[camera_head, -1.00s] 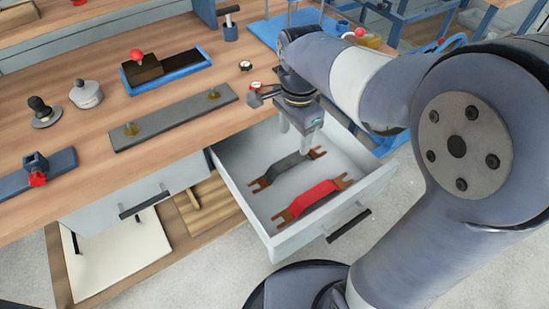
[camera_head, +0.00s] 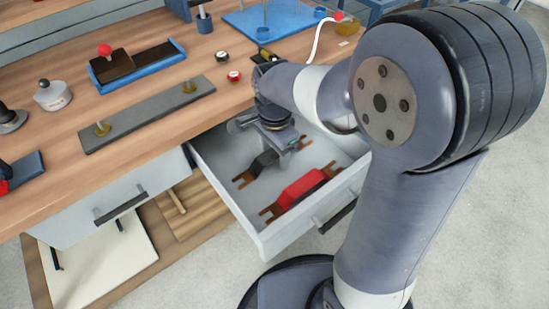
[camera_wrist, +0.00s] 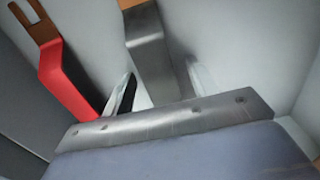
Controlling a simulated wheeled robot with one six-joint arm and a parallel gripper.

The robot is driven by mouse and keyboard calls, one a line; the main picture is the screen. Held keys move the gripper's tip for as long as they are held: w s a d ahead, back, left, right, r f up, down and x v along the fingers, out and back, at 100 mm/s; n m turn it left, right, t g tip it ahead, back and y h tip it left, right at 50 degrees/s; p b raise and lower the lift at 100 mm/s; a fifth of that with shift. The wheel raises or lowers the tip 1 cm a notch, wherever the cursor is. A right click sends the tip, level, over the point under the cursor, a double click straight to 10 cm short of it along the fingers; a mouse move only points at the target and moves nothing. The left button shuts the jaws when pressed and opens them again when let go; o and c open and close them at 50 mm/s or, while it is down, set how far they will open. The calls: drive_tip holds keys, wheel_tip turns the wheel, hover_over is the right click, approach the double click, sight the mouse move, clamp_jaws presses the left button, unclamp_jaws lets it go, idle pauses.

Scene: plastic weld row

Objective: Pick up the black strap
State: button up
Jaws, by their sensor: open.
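The black strap (camera_head: 260,163), with copper forked ends, lies in the open drawer behind the red strap. In the wrist view the black strap (camera_wrist: 148,48) runs up and away between the two fingers of my gripper (camera_wrist: 161,70). My gripper (camera_head: 281,160) is down in the drawer at the black strap and hides its middle in the head view. The fingers are apart, one on each side of the strap. I cannot tell whether they touch it.
The red strap (camera_head: 302,187) lies close beside, toward the drawer's front; it shows left of the fingers in the wrist view (camera_wrist: 62,78). The drawer (camera_head: 262,240) walls surround both straps. The workbench (camera_head: 140,160) above holds a grey bar (camera_head: 150,112) and a blue tray (camera_head: 150,75).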

drive_tip(key=c, duration=1.1)
drive_tip(key=shift+r, duration=0.15)
